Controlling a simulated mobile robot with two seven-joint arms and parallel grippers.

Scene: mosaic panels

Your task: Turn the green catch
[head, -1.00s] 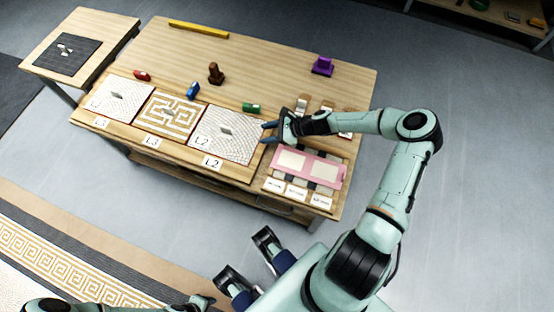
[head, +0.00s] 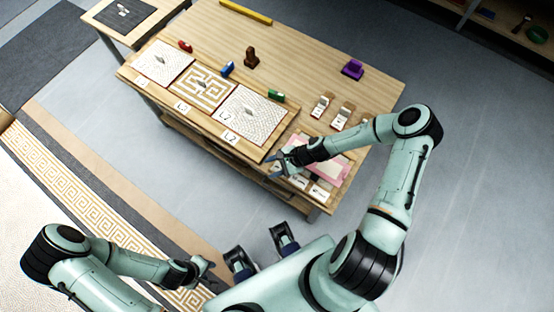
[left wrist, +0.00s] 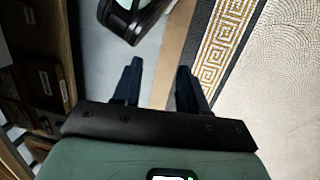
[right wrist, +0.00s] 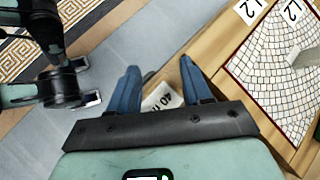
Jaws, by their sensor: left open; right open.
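The green catch (head: 276,96) is a small green block at the back corner of the right-hand mosaic panel (head: 253,115), in the head view. A blue catch (head: 227,69) and a red catch (head: 185,46) sit along the same back edge, farther left. My right gripper (head: 272,165) is open and empty near the table's front edge, apart from the green catch. In the right wrist view its fingers (right wrist: 160,72) point toward a white card (right wrist: 162,98). My left gripper (head: 210,272) is open and empty, off the table over the floor; its fingers show in the left wrist view (left wrist: 157,75).
A pink board (head: 333,167) and white labels lie partly under my right arm. Brown stands with pale cards (head: 322,105), a purple block (head: 352,69), a brown stamp-like piece (head: 251,58) and a yellow bar (head: 246,11) are on the table (head: 300,60). The middle back is clear.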

